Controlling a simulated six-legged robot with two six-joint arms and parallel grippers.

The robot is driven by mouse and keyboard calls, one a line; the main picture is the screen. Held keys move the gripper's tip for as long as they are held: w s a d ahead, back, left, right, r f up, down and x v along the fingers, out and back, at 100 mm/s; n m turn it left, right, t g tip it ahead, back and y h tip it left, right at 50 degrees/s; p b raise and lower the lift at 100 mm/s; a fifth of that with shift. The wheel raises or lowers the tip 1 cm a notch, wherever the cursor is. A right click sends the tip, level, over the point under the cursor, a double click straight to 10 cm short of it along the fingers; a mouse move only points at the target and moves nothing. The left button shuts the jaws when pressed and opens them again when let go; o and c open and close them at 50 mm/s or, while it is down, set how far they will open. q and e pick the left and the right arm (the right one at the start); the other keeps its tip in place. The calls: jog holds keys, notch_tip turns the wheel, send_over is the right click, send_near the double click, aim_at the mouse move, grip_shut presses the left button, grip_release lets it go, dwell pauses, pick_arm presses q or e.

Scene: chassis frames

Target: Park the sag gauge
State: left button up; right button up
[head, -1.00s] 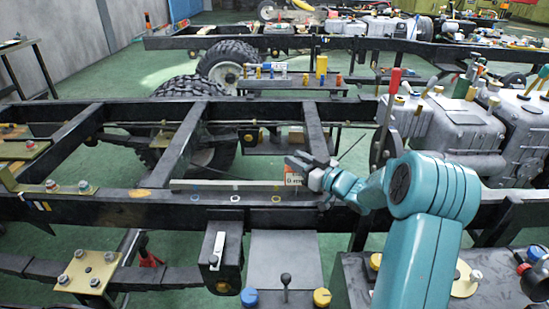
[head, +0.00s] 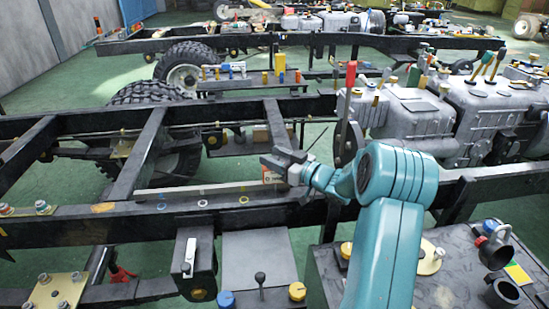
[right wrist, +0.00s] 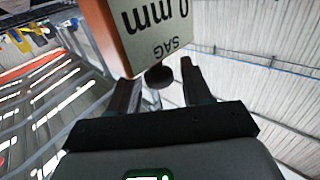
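The sag gauge is a pale block with an orange-brown side (right wrist: 97,38), marked "SAG" and "0 mm", large at the top of the right wrist view. In the head view a small pale and orange part of it (head: 271,177) shows at the right end of a pale bar (head: 190,191) along the dark chassis rail. My right gripper (head: 272,160) is right at the gauge. In the right wrist view its fingers (right wrist: 158,88) stand apart, with a round dark knob (right wrist: 158,76) between them and gaps visible on both sides. My left gripper is out of view.
A grey engine block (head: 415,115) stands right of the gripper. A dark bench (head: 440,285) with fittings is at the front right. Green floor shows between the rails.

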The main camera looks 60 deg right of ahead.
jog(key=s+a+p, duration=0.1)
jog(key=s, duration=1.5)
jog(key=shift+s+a, duration=0.15)
